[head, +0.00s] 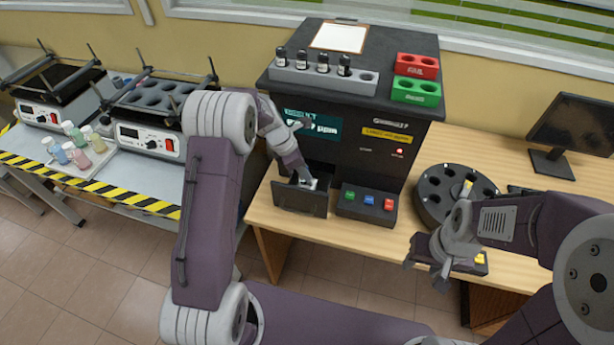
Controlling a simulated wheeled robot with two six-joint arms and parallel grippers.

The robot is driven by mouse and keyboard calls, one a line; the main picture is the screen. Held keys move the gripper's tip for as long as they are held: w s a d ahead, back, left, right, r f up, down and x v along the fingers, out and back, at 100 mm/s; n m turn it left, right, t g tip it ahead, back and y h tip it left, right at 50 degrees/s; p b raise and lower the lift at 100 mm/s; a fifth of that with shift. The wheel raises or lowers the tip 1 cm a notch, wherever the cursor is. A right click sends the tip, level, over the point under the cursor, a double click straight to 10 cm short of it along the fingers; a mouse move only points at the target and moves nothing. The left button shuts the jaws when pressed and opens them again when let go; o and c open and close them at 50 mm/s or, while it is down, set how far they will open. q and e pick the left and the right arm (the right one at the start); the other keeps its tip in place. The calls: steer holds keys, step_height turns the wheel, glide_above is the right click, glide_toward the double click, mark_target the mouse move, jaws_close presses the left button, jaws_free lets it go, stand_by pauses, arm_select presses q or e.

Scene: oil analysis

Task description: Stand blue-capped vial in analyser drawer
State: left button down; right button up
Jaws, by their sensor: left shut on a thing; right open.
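The analyser (352,95) is a dark box on the wooden table, and its drawer (299,199) is pulled out at the front left. My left gripper (310,184) reaches down into the open drawer, just behind its front panel. It is shut on a small pale thing, seemingly the vial; no blue cap can be made out, as the fingers hide most of it. My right gripper (426,274) is open and empty, in front of the table's edge at the right.
A grey rack (325,78) with several dark-capped vials sits on the analyser, beside red (417,66) and green (416,91) blocks. A button panel (367,203) is right of the drawer. A round carousel (436,190) stands near my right arm.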

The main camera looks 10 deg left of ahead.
arm_select(q)
steer(key=shift+w+d, duration=0.2)
steer(key=shift+d, duration=0.25)
steer(key=shift+f, duration=1.8)
steer(key=shift+b, duration=0.3)
steer(key=c, duration=1.2)
jaws_free()
steer(key=shift+f, duration=0.1)
steer(key=shift+o, duration=0.2)
